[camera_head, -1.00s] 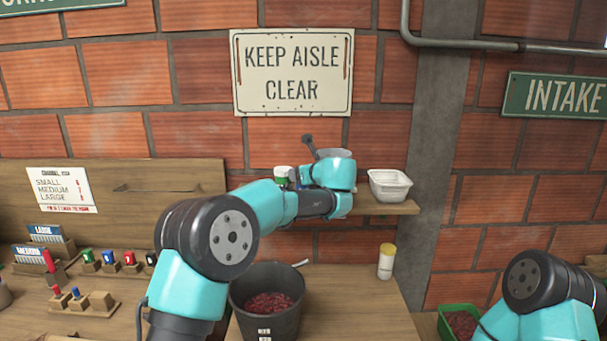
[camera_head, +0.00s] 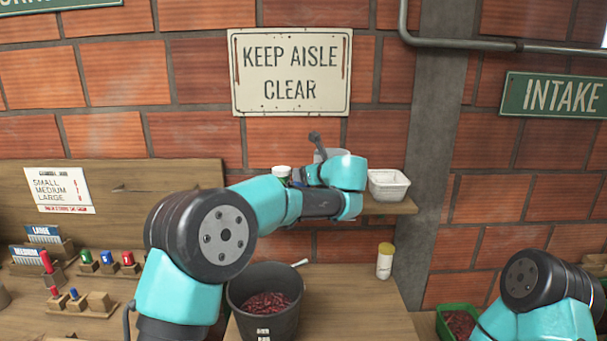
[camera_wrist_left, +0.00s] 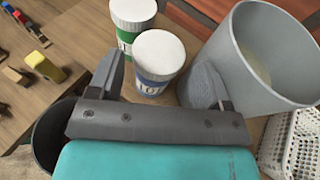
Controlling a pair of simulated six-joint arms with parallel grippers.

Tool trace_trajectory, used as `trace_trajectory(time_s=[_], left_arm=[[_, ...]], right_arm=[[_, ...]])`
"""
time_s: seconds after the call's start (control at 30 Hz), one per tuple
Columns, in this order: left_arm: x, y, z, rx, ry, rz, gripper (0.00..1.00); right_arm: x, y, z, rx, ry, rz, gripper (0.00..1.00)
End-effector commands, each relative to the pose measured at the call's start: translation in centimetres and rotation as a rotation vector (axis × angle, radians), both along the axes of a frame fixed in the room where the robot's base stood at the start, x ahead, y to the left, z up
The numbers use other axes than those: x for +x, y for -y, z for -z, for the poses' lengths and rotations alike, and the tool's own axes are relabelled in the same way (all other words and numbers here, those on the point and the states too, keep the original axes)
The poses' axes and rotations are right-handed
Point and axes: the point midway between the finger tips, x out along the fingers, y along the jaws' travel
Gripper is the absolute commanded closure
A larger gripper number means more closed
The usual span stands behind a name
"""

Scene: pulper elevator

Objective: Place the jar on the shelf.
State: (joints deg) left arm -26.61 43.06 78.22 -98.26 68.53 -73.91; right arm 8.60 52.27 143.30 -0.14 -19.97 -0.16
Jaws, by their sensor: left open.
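In the left wrist view, a jar with a white lid and blue label (camera_wrist_left: 157,62) stands between the spread fingers of my left gripper (camera_wrist_left: 160,75). The gripper is open, with gaps beside the jar. A jar with a white lid and green label (camera_wrist_left: 131,22) stands just beyond it. In the head view, one white jar lid (camera_head: 281,171) shows behind my left arm, which hides the jaws and much of the wooden shelf (camera_head: 390,207). A white jar with a yellow lid (camera_head: 385,262) stands on the counter below. My right gripper is out of view.
A grey container (camera_wrist_left: 250,65) stands close by my gripper's right finger, with a white basket (camera_head: 388,184) beyond it on the shelf. A dark bucket of red cherries (camera_head: 265,318) stands on the counter below. The counter around the yellow-lidded jar is clear.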

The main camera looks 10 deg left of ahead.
Motion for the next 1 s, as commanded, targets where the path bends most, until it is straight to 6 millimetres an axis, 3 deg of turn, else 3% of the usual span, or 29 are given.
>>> trace_trajectory(time_s=[0.2,0.4,1.0], left_arm=[[-3.3,2.6,-1.4,0.001,0.002,0.002,0.28],[-5.2,4.0,-2.0,0.0,0.0,0.0,0.28],[-5.7,4.4,-2.2,0.0,0.0,-0.001,0.28]], right_arm=[[0.0,0.0,0.0,0.0,0.0,0.0,0.14],[0.0,0.0,0.0,0.0,0.0,0.0,0.14],[0.0,0.0,0.0,0.0,0.0,0.0,0.14]])
